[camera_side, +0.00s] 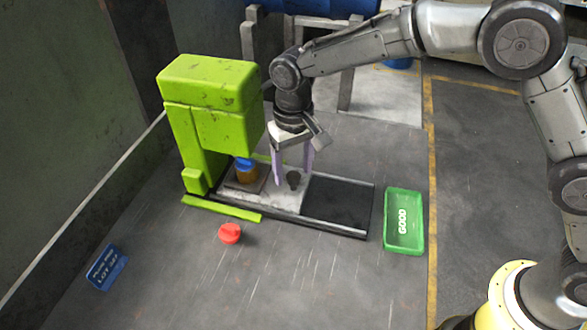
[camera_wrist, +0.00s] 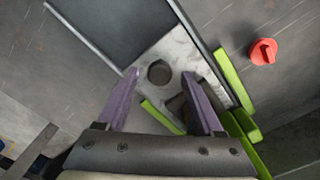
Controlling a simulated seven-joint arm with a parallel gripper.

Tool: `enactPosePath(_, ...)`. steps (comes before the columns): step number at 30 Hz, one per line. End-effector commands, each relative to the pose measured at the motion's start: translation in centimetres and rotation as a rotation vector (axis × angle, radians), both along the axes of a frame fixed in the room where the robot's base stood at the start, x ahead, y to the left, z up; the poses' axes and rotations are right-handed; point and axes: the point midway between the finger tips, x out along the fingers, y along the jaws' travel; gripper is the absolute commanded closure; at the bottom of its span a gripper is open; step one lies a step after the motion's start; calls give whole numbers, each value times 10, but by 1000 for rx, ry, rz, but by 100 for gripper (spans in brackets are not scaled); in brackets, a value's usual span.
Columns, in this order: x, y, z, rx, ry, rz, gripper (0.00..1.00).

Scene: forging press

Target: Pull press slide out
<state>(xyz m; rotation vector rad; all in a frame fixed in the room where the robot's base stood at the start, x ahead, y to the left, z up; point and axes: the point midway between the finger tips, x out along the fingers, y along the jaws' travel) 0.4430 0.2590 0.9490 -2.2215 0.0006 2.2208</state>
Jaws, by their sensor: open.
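The press slide (camera_side: 284,199) is a pale metal plate on dark rails, with its left part under the green press (camera_side: 212,105). It also shows in the wrist view (camera_wrist: 185,50). A dark knob (camera_side: 293,181) stands on the slide and appears in the wrist view (camera_wrist: 159,72) between the fingertips. My gripper (camera_side: 292,176) points down with its purple fingers open, one on each side of the knob. In the wrist view my gripper (camera_wrist: 161,75) shows a gap to the knob on both sides. Whether the fingertips reach down to knob height is hard to tell.
A brown block with a blue top (camera_side: 246,172) is under the press head. The dark rail bed (camera_side: 338,205) right of the slide is clear. A green GOOD tray (camera_side: 404,222) lies beyond it. A red knobbed piece (camera_side: 230,233) and blue sign (camera_side: 107,268) lie in front.

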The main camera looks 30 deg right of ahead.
Motion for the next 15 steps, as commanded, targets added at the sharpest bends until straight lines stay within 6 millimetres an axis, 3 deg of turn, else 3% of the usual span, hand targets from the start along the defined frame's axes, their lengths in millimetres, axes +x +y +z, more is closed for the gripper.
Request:
enactPosePath(11, 0, 0, -8, 0, 0, 0, 31)
enactPosePath(15, 0, 0, -8, 0, 0, 1, 55)
